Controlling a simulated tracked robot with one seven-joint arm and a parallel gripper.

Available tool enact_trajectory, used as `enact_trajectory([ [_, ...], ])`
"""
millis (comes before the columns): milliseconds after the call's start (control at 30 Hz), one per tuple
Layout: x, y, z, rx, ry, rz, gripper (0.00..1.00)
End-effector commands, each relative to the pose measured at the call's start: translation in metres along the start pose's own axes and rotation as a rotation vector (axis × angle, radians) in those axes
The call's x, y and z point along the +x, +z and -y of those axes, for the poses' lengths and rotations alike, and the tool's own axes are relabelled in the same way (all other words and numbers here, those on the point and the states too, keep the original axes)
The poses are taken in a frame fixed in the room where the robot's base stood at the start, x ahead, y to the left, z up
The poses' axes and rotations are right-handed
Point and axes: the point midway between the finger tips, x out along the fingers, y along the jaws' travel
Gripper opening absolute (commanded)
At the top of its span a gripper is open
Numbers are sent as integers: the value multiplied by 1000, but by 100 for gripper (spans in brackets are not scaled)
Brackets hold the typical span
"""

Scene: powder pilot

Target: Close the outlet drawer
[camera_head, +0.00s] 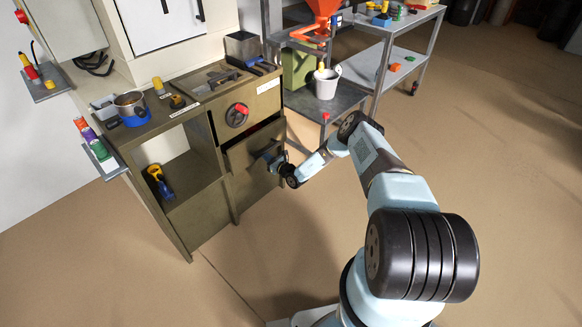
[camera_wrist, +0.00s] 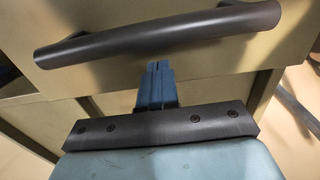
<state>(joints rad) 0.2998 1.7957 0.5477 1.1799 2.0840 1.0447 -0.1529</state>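The outlet drawer (camera_head: 252,183) is an olive-brown front in the right part of the cabinet. It stands partly out, with a dark gap above its front. Its dark curved handle (camera_wrist: 160,35) crosses the top of the wrist view. My gripper (camera_head: 268,153) is at the drawer front in the head view. In the wrist view its blue fingers (camera_wrist: 159,72) are together with nothing visible between them, just below the handle and pointing at the drawer front. I cannot tell whether the fingertips touch the front.
Above the drawer is a panel with a red-knobbed wheel (camera_head: 237,115). An open compartment to the left holds a yellow-and-blue tool (camera_head: 160,181). A metal stand with a white bucket (camera_head: 326,84) is close on the right. The floor (camera_head: 480,150) further right is clear.

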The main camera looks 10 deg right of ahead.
Motion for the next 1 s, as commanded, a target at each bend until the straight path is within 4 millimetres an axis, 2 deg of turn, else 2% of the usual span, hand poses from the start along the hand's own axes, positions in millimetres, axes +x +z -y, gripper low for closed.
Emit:
enact_trajectory([
  [467, 4, 0, 0, -1, 0, 0, 0],
  [1000, 22, 0, 0, -1, 1, 0, 0],
])
